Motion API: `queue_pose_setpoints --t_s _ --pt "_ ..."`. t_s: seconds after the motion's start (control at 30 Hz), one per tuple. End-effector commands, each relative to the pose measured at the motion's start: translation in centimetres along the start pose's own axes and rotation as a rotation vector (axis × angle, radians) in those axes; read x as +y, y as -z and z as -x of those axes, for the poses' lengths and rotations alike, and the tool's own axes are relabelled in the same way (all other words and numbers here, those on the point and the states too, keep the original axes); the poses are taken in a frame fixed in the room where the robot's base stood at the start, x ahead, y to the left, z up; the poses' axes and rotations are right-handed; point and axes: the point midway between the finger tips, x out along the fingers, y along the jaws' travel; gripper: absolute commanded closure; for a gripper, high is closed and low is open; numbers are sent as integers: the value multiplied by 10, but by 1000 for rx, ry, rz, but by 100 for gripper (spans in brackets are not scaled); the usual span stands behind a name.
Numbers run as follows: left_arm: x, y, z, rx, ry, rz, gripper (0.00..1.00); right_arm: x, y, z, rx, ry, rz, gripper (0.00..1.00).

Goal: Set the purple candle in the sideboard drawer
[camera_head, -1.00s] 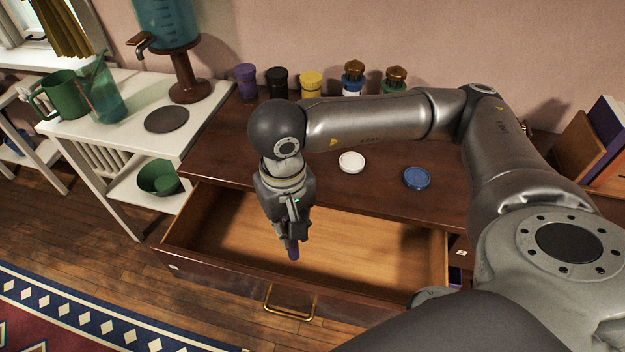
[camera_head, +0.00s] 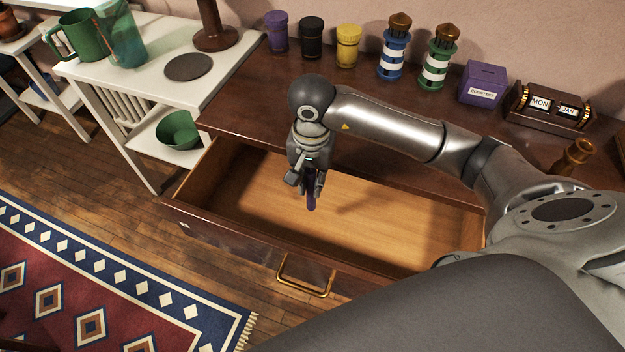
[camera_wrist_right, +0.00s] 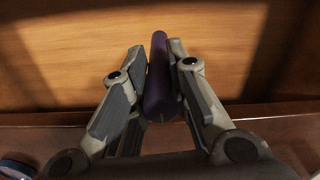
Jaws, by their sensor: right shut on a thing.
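The purple candle (camera_head: 311,194) is a slim dark purple stick held by my right gripper (camera_head: 313,188). In the right wrist view the candle (camera_wrist_right: 159,80) lies between the two fingers of the gripper (camera_wrist_right: 158,75), which are shut on it. The sideboard drawer (camera_head: 415,216) is pulled open, and its visible wooden floor is bare. The gripper and candle are over the open drawer, left of its middle. Whether the candle's lower end touches the drawer floor I cannot tell. My left gripper is not in view.
On the sideboard top (camera_head: 262,112) stand purple (camera_head: 277,32), black (camera_head: 311,38) and yellow (camera_head: 348,45) jars, two striped lighthouses (camera_head: 394,50), a purple box (camera_head: 482,84) and a calendar block (camera_head: 547,106). A white side table (camera_head: 125,75) stands left. The drawer's front has a brass handle (camera_head: 304,289).

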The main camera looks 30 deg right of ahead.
Motion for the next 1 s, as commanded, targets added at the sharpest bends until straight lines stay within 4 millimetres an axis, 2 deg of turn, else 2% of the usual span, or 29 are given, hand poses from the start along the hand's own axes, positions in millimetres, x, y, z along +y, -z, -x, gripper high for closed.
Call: queue_pose_setpoints --t_s 0.03,0.1,0.23,0.37,0.6,1.0 --pt "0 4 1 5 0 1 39 0 6 -12 -6 -7 -3 100" --pt "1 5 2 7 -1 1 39 -3 15 -23 -6 -4 -1 100" --pt "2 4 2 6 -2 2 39 -6 27 -36 -3 -2 1 100" --pt "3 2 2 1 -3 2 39 -8 32 -44 -3 -1 2 100" --pt "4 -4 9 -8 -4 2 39 -8 34 -73 -6 -3 3 100" --pt "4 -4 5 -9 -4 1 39 -8 36 -81 -1 -1 4 100"
